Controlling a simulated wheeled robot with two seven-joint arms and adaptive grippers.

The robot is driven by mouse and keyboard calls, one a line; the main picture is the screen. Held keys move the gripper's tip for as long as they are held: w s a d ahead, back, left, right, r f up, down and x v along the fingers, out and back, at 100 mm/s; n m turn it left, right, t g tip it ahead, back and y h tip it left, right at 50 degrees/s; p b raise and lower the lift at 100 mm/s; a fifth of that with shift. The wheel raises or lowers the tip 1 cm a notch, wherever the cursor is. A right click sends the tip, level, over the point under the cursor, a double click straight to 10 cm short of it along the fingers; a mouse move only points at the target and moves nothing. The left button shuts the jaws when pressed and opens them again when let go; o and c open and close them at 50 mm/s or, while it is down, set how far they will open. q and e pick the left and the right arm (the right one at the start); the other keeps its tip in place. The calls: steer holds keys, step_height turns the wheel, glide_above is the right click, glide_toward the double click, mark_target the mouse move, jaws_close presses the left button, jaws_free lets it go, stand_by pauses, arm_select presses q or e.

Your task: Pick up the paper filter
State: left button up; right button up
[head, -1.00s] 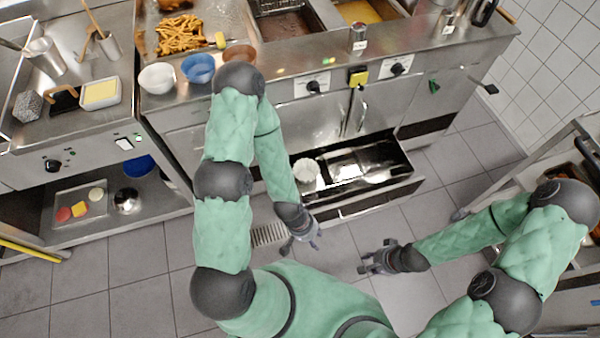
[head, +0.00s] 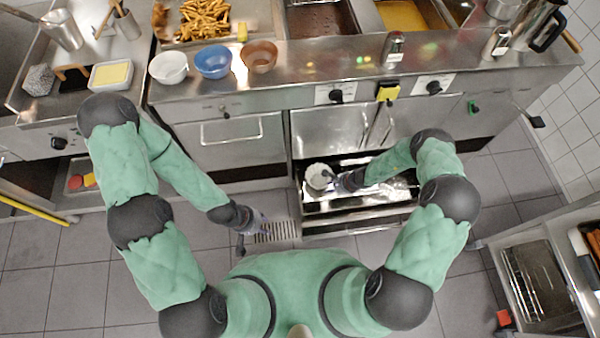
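The paper filter (head: 318,174) looks like a white, round, cup-shaped thing. It sits at the left end of an open metal drawer low in the counter front. My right gripper (head: 334,184) reaches into the drawer from the right and is at the filter's right side. Its fingertips are small and partly hidden, so I cannot tell whether they touch or grip it. My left gripper (head: 252,232) hangs over the floor drain to the left of the drawer, with its fingers apart and nothing between them.
The open drawer (head: 385,222) juts out from the counter. White (head: 167,68), blue (head: 213,62) and brown (head: 259,56) bowls stand on the counter above. A metal cart (head: 545,285) stands at the right. The tiled floor in front of the drawer is clear.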

mark_target(319, 178)
steer(key=b+x, duration=0.1)
steer(key=x, duration=0.2)
steer(key=w+b+x, duration=0.1)
steer(key=x, duration=0.2)
steer(key=shift+b, duration=0.3)
steer(key=b+x, duration=0.3)
steer(key=x, duration=0.1)
steer(key=shift+w+d, duration=0.3)
steer(key=shift+w, duration=0.05)
steer(key=shift+w+a+f+b, duration=0.2)
steer(key=shift+a+f+b, duration=0.05)
steer(key=shift+f+b, duration=0.2)
jaws_close()
